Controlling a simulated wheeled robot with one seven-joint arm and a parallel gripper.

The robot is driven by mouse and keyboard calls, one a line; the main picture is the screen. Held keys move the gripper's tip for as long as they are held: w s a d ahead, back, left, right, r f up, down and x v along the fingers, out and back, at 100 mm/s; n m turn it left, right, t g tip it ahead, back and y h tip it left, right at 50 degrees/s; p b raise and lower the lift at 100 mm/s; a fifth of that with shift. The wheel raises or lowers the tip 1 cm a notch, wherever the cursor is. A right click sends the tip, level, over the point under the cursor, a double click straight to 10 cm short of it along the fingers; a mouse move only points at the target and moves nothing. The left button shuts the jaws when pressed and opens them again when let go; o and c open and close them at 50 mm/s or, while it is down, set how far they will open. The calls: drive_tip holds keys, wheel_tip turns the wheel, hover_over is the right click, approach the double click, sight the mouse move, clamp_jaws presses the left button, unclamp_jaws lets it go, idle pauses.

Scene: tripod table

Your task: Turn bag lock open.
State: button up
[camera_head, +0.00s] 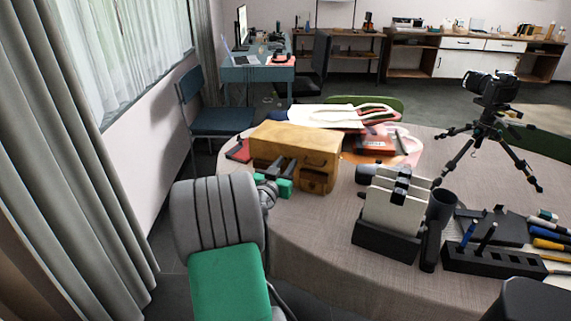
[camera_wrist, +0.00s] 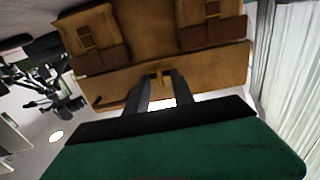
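The bag (camera_head: 300,143) is a tan-brown, box-shaped case standing on the table's left side. In the wrist view the bag (camera_wrist: 150,30) shows two pockets with straps and a flat panel along its lower edge. A small golden-brown lock piece (camera_wrist: 158,76) sits at the middle of that panel. My gripper (camera_head: 282,168) is at the bag's front face. In the wrist view my gripper (camera_wrist: 160,77) has its two dark fingers apart, with the lock piece between or just beyond the tips. Whether they touch it I cannot tell. The lock is hidden in the head view.
The round table (camera_head: 320,250) holds a toaster-like rack (camera_head: 388,215) right of the bag, a tripod with camera (camera_head: 490,125), and a black tool holder (camera_head: 490,262). A curtain (camera_head: 60,150) hangs at left.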

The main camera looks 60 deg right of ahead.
clamp_jaws()
idle(0.6)
